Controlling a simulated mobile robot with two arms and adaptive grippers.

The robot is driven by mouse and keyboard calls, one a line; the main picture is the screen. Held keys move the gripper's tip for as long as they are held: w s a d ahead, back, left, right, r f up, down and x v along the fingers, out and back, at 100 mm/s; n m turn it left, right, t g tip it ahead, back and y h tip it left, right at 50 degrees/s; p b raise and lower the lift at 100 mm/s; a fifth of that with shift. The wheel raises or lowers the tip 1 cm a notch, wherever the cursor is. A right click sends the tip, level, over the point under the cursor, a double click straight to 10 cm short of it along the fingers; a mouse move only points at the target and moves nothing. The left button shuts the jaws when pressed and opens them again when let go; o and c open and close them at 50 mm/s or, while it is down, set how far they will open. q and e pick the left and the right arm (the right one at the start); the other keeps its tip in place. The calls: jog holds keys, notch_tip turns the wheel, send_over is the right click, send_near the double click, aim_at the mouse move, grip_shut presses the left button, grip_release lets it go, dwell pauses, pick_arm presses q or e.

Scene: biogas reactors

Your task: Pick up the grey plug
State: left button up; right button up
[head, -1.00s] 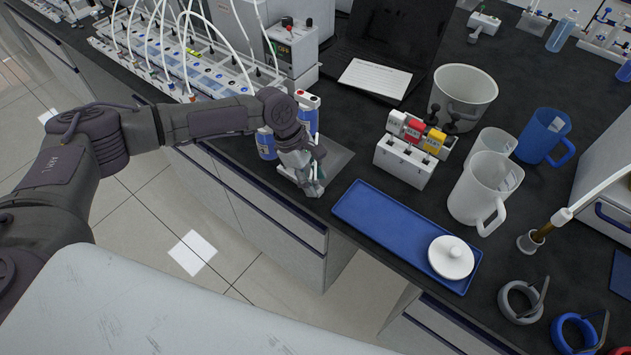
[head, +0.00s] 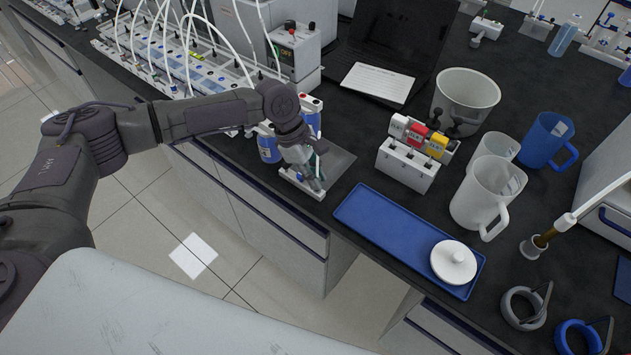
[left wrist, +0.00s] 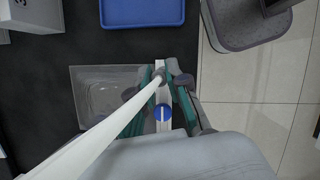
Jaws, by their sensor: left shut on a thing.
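My left gripper (head: 316,180) is low over a narrow white holder (head: 292,180) near the bench's front edge. In the left wrist view its teal fingers (left wrist: 162,84) are closed on a small grey plug (left wrist: 160,74), which sits at the end of a thick white tube or rod (left wrist: 105,130). The white holder (left wrist: 163,125) lies under the fingers, with a blue round cap (left wrist: 163,113) close to the plug. The fingers hide much of the plug, and I cannot tell whether it is clear of the holder. My right gripper is in neither view.
A clear shallow tray (left wrist: 100,95) lies left of the fingers in the wrist view. A blue tray (head: 385,228) with a white lid (head: 453,262) lies to the right. Blue-and-white bottles (head: 269,145) stand behind the gripper. A white rack with coloured tags (head: 407,165) and jugs (head: 487,197) stand further right.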

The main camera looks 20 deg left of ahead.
pick_arm(q)
jog(key=shift+r, duration=0.9)
jog(key=s+d+r+b, duration=0.1)
jog(key=s+d+r, duration=0.3)
jog(key=d+r, duration=0.3)
jog(key=d, duration=0.4)
jog(key=shift+s+b, duration=0.2)
jog(key=shift+b, duration=0.2)
jog(key=shift+a, duration=0.1)
jog(key=shift+r+p, duration=1.4)
jog(key=shift+p, duration=1.55)
jog(key=r+p, duration=0.1)
jog(key=p, duration=0.2)
jog(key=shift+r, duration=0.25)
